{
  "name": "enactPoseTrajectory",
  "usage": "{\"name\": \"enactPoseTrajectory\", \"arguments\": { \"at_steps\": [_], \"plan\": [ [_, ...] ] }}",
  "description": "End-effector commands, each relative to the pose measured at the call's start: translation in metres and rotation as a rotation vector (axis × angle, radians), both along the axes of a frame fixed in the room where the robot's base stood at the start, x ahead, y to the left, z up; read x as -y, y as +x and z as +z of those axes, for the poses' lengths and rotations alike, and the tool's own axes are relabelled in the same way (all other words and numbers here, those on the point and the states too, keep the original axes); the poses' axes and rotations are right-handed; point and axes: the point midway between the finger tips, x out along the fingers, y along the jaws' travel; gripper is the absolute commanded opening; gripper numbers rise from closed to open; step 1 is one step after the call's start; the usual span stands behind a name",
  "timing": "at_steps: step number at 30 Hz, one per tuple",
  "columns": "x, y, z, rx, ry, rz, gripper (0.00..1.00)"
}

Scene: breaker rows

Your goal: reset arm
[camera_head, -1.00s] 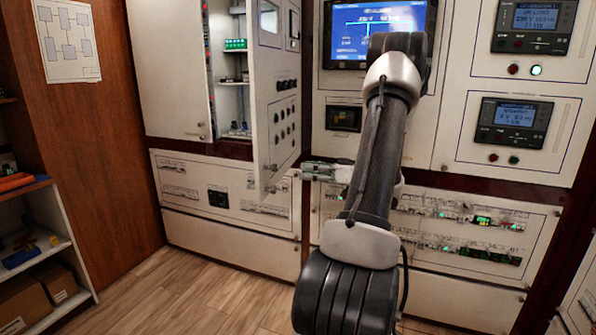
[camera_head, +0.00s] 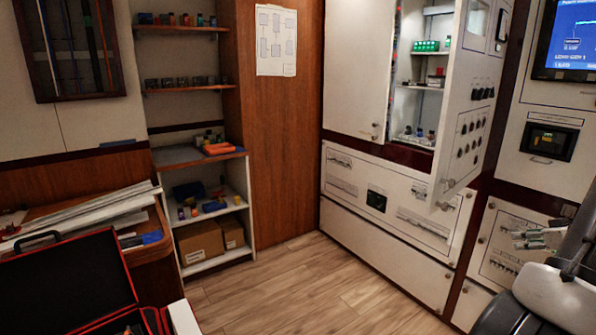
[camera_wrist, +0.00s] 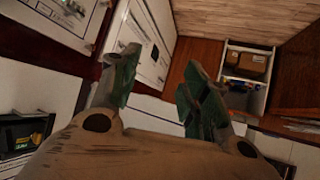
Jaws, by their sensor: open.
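My gripper (camera_wrist: 160,95) is open and empty in the wrist view, its two green-padded fingers apart with floor and cabinet fronts showing beyond them. In the head view my gripper (camera_head: 535,236) shows at the right edge, in front of the lower breaker panels. My arm is at the lower right corner, mostly out of the picture. An open cabinet door (camera_head: 466,105) stands to the left of and above the gripper.
An open cabinet with stocked shelves (camera_head: 420,88) is behind the door. A shelf unit (camera_head: 216,237) with boxes stands at the left. An open red-lined case (camera_head: 75,285) is at the lower left. The wooden floor (camera_head: 290,290) between is clear.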

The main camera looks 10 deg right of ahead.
Motion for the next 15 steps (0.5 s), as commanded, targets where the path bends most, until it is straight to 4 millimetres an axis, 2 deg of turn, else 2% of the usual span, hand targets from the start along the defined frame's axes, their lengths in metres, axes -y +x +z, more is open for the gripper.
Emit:
{"name": "enactPoseTrajectory", "arguments": {
  "at_steps": [1,3,5,7,8,11,14,15],
  "plan": [
    [0.019,-0.017,0.0,-0.1,-0.063,-0.092,0.46],
    [0.036,-0.046,0.003,-0.251,-0.129,-0.218,0.46],
    [0.038,-0.07,0.014,-0.376,-0.168,-0.315,0.46],
    [0.027,-0.098,0.034,-0.511,-0.188,-0.414,0.46],
    [0.017,-0.11,0.045,-0.564,-0.189,-0.452,0.46],
    [-0.038,-0.143,0.079,-0.719,-0.151,-0.54,0.46],
    [-0.108,-0.166,0.109,-0.819,-0.078,-0.564,0.46],
    [-0.138,-0.174,0.119,-0.847,-0.043,-0.557,0.46]
  ]
}}
